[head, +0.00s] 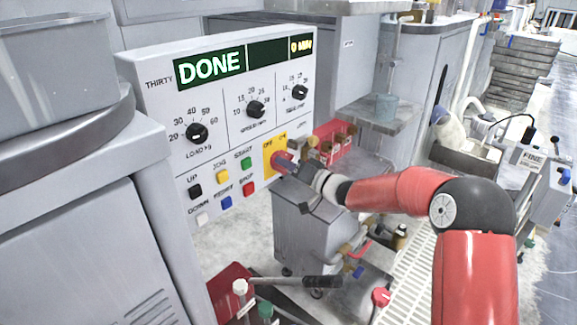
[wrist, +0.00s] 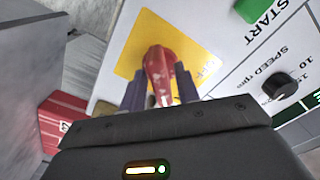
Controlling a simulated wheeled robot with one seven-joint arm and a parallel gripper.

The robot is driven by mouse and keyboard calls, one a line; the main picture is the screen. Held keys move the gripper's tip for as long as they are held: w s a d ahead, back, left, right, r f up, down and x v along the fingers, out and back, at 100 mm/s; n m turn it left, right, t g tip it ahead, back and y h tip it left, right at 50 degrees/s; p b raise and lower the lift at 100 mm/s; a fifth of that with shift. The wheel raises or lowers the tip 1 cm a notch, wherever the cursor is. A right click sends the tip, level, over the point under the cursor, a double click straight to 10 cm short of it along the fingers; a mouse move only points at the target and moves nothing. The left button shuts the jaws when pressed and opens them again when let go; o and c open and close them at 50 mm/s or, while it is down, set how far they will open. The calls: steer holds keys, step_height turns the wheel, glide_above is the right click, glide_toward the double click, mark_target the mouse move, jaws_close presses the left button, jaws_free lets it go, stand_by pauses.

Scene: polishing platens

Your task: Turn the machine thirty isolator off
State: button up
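The thirty machine's panel (head: 230,128) stands at the left in the head view, its screen reading DONE. The isolator is a red handle (wrist: 159,72) on a yellow plate (wrist: 142,38) at the panel's lower right corner. The plate also shows in the head view (head: 268,158), with OFF at its upper left and ON at its upper right. My gripper (wrist: 160,92) has one finger on each side of the red handle, with no clear gap. My gripper hides most of the handle in the head view, and I cannot tell which mark it points to.
Coloured buttons, with a green one (head: 246,163) nearest the plate, and black knobs (head: 256,109) sit left of and above the isolator. A grey cabinet (head: 305,235) stands below my gripper.

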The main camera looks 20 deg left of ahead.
jaws_close()
steer(key=shift+n, duration=0.5)
steer(key=n+b, duration=0.2)
steer(key=n, duration=0.1)
steer(key=shift+f, duration=0.2)
steer(key=n+b, duration=0.1)
steer(key=n, duration=0.2)
steer(key=shift+n+b, duration=0.3)
steer(key=shift+b, duration=0.1)
steer(key=n+b, duration=0.3)
steer(key=n, duration=0.2)
steer(key=n+b, duration=0.3)
steer(key=n, duration=0.2)
steer(key=shift+w, duration=0.1)
steer(key=shift+d+r+n+b, duration=0.1)
steer(key=shift+n+b, duration=0.2)
